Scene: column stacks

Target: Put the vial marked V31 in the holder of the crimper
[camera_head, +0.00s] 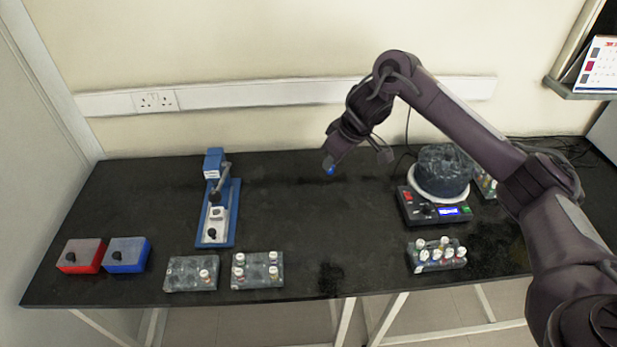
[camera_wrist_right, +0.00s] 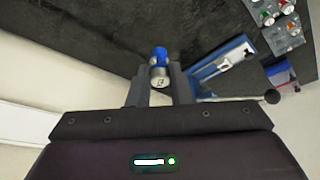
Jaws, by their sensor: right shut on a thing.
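My right gripper (camera_head: 333,162) is held over the middle of the bench. It is shut on a blue-capped vial (camera_head: 331,171). In the right wrist view the vial (camera_wrist_right: 160,57) sits between the two fingers (camera_wrist_right: 159,80), with the blue cap beyond their tips. A marking on it is too small to read, so I cannot confirm V31. The crimper (camera_head: 233,205), with a blue base, grey lever and pale block (camera_head: 215,226), stands on the bench left of my gripper, well apart from it. It also shows in the right wrist view (camera_wrist_right: 222,66). My left gripper is not in view.
Two vial racks (camera_head: 190,274) (camera_head: 257,269) stand in front of the crimper. Red (camera_head: 82,256) and blue (camera_head: 127,255) boxes are at the left. A dark-bowled device (camera_head: 443,172) and another vial rack (camera_head: 437,256) are at the right. The bench between gripper and crimper is clear.

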